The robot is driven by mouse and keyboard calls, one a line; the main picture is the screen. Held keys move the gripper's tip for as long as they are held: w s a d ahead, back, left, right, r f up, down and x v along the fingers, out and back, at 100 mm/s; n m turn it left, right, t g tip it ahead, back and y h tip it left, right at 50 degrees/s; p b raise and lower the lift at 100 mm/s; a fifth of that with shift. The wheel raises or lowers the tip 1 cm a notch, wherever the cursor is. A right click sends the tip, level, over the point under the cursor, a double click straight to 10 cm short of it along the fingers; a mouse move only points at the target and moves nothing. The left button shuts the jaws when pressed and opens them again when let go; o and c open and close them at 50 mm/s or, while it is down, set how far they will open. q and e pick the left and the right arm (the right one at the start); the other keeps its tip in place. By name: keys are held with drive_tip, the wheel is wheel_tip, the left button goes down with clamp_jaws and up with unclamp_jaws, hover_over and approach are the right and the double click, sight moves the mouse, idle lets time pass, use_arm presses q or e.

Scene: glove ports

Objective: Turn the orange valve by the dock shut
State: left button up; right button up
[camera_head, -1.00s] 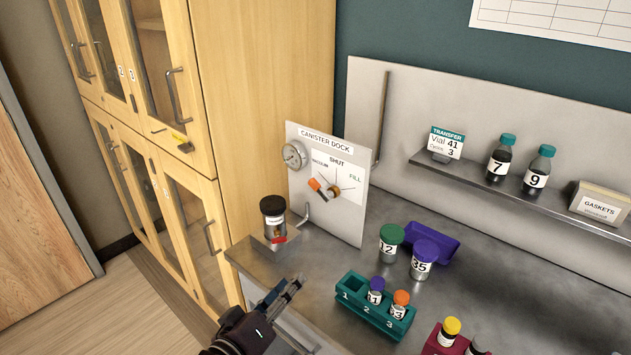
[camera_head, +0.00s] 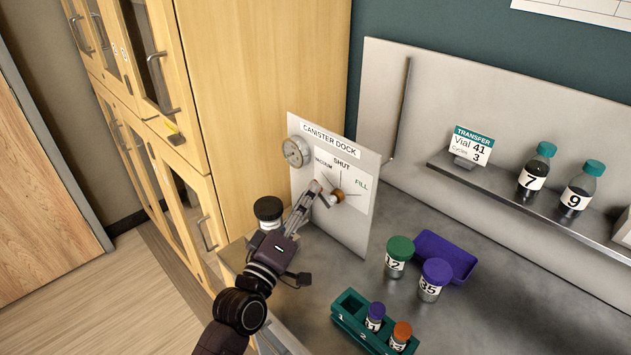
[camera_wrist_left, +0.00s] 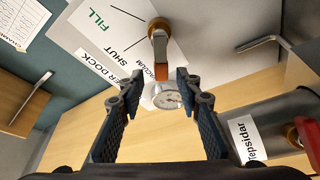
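The valve on the canister dock panel has a brass hub (camera_head: 337,195) and a lever with an orange end. In the left wrist view the lever (camera_wrist_left: 160,48) runs from the hub to the orange tip (camera_wrist_left: 161,72), on the VACUUM side of the dial. My left gripper (camera_head: 314,194) is at the panel and hides most of the lever in the head view. In the left wrist view its fingers (camera_wrist_left: 155,86) are open, one on each side of the orange tip, with gaps; contact is not visible. My right gripper is not in view.
A gauge (camera_head: 296,152) sits on the panel's upper left. A black-capped canister (camera_head: 268,210) stands close beside my left arm. Green-capped (camera_head: 398,256) and purple-capped (camera_head: 434,278) jars and a teal vial rack (camera_head: 350,306) stand to the right. Wooden cabinets are at left.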

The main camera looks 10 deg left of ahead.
use_arm(q)
drive_tip(key=x, duration=0.4)
drive_tip(key=shift+w+f+p, duration=0.1)
drive_tip(key=shift+f+p, duration=0.05)
drive_tip(key=shift+p, duration=0.2)
drive_tip(key=shift+d, duration=0.1)
clamp_jaws()
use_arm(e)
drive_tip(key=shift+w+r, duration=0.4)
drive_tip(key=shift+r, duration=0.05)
